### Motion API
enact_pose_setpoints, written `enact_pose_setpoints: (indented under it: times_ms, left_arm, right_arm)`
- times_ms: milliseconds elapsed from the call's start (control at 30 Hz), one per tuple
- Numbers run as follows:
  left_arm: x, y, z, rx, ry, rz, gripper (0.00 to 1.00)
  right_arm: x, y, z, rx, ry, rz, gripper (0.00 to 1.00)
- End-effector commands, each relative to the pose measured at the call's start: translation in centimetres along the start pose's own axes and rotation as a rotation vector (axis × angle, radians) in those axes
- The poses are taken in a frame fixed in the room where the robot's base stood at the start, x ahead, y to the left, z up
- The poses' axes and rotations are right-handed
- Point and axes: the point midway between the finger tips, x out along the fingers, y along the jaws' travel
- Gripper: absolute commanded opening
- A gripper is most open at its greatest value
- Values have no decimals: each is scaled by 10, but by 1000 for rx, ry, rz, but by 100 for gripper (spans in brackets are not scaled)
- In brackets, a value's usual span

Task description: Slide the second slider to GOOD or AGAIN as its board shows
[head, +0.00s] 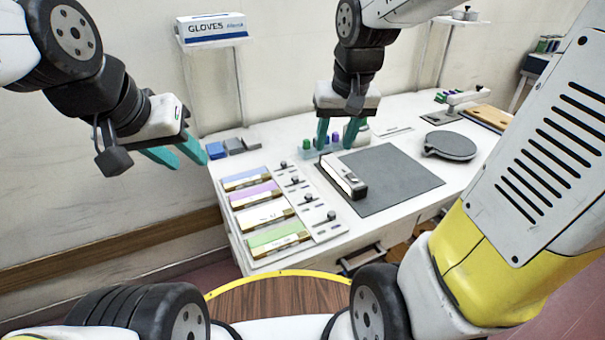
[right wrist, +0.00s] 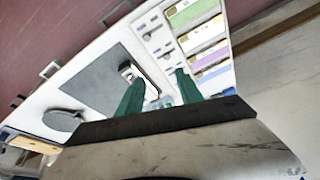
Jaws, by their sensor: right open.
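A white slider panel (head: 318,231) lies on the left part of the table, with a row of dark-knobbed sliders beside blue (head: 246,180), purple (head: 255,195), white (head: 262,214) and green (head: 277,238) boards. The second slider (head: 294,181) from the far end is beside the purple board. The board markings are too small to read. My right gripper (head: 336,148) is open and empty, beyond and right of the panel; it shows in the right wrist view (right wrist: 159,77), with the panel (right wrist: 160,50) partly between its fingers. My left gripper (head: 189,160) is open and empty, left of the table.
A dark grey mat (head: 390,180) lies right of the panel, with a black-and-white device (head: 343,177) on its left edge. A tray of small bottles (head: 318,152) is near my right gripper. Blue and grey blocks (head: 233,146) sit at the back left. A round grey disc (head: 450,146) is farther right.

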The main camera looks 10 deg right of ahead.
Motion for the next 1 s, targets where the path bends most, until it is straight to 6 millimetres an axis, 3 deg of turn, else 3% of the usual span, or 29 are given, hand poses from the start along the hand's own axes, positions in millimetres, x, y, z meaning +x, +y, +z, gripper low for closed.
enact_pose_setpoints:
  times_ms: [33, 200, 400, 667, 1000]
  left_arm:
    - [0, 0, 0, 0, 0, 0, 36]
    - [0, 0, 0, 0, 0, 0, 36]
    - [0, 0, 0, 0, 0, 0, 36]
    - [0, 0, 0, 0, 0, 0, 36]
    - [0, 0, 0, 0, 0, 0, 36]
  right_arm:
    - [19, -2, -11, -2, -45, 11, 43]
    - [80, -11, -38, -2, -159, 41, 43]
    - [142, -21, -52, 1, -254, 60, 43]
    - [172, -25, -54, 4, -290, 66, 43]
    - [221, -22, -38, 4, -292, 66, 43]
